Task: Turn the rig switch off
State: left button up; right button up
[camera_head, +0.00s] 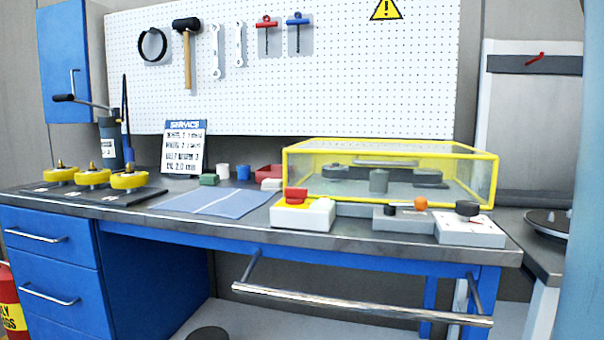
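Several controls sit along the front right of the workbench (240,222). A white box (303,218) carries a red button (296,194) and a small yellow part. A grey box (396,220) has an orange ball knob (421,203) on it. A white box (468,232) at the right end has a black knob (467,208) on top and a small red mark. I cannot tell from their looks which one is the rig switch, or its position. Neither of my grippers is in view.
A clear case with yellow edges (390,147) stands behind the controls. Yellow wheels (92,178) on a dark mat are at the left, beside a service sign (184,148). A blue mat (212,202) lies mid-bench. A bar (360,305) runs below the front edge.

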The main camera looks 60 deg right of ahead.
aim_at(293, 195)
jog(key=k+j+z, duration=0.15)
jog(key=z, duration=1.2)
